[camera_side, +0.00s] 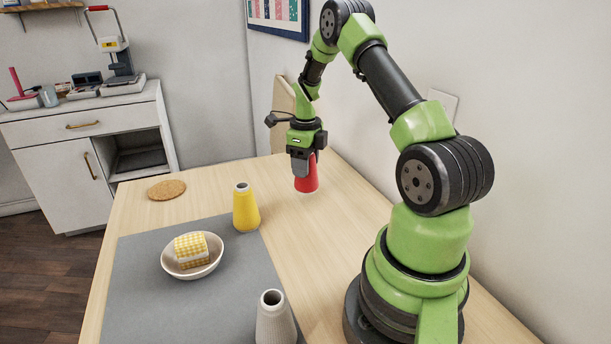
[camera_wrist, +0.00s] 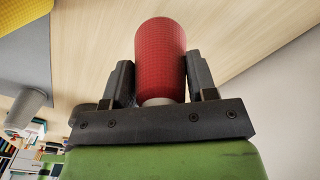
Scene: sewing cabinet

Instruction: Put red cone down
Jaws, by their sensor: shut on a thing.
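The red cone (camera_side: 307,181) is in my gripper (camera_side: 302,160), over the bare wood near the back right of the table in the side view. The fingers are closed around its upper part, and it looks upright. Its base is at or just above the tabletop; I cannot tell whether it touches. In the wrist view the red cone (camera_wrist: 160,60) sits between the two dark fingers of my gripper (camera_wrist: 160,80), with its pale narrow end toward the palm.
A yellow cone (camera_side: 245,208) and a grey-white cone (camera_side: 275,320) stand by the grey mat (camera_side: 140,300). A bowl (camera_side: 192,270) on the mat holds a yellow checked cloth (camera_side: 191,248). A cork disc (camera_side: 166,190) lies at the left. The wall bounds the table's right side.

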